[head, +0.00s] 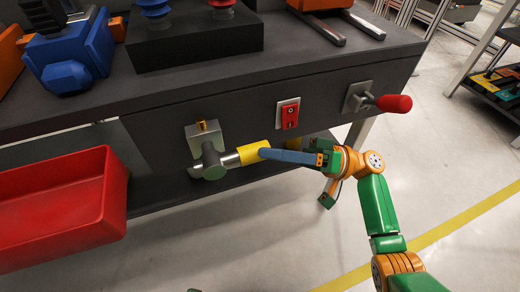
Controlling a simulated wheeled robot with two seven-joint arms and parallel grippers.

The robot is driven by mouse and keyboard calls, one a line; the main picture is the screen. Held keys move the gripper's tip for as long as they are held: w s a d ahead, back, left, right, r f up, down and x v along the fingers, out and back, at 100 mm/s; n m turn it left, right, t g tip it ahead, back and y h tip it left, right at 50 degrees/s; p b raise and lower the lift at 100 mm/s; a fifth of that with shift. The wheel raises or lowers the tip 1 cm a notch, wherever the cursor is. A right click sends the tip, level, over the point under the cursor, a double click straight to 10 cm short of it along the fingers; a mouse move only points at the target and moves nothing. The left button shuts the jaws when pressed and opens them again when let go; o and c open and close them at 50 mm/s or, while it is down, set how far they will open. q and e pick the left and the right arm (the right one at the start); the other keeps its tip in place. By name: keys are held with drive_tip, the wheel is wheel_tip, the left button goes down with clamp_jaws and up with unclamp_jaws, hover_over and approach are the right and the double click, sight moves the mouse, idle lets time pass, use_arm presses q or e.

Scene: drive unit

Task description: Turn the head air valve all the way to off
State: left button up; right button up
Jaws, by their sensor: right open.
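A metal valve (210,162) with a grey body and a brass-coloured top is fixed to the front of the dark bench. Its lever has a yellow sleeve (253,152) and points right, roughly level. My right gripper (268,154) is open at the lever, with a blue-grey finger lying in front of the yellow sleeve. The other finger is not clearly visible, and I cannot tell whether there is contact. Part of the sleeve is hidden behind the finger. My left gripper is not in view.
A red switch (288,115) and a red-handled lever (393,103) sit on the bench front right of the valve. A red bin (62,207) stands at lower left. Blue tool parts (68,55) and a black block (195,38) lie on the bench.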

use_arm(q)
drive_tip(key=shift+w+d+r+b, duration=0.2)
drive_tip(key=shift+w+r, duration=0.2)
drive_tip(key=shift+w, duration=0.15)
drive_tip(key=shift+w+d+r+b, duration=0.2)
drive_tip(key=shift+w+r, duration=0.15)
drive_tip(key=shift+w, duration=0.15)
use_arm(e)
drive_tip(key=v, duration=0.5)
drive_tip(key=shift+d, duration=0.15)
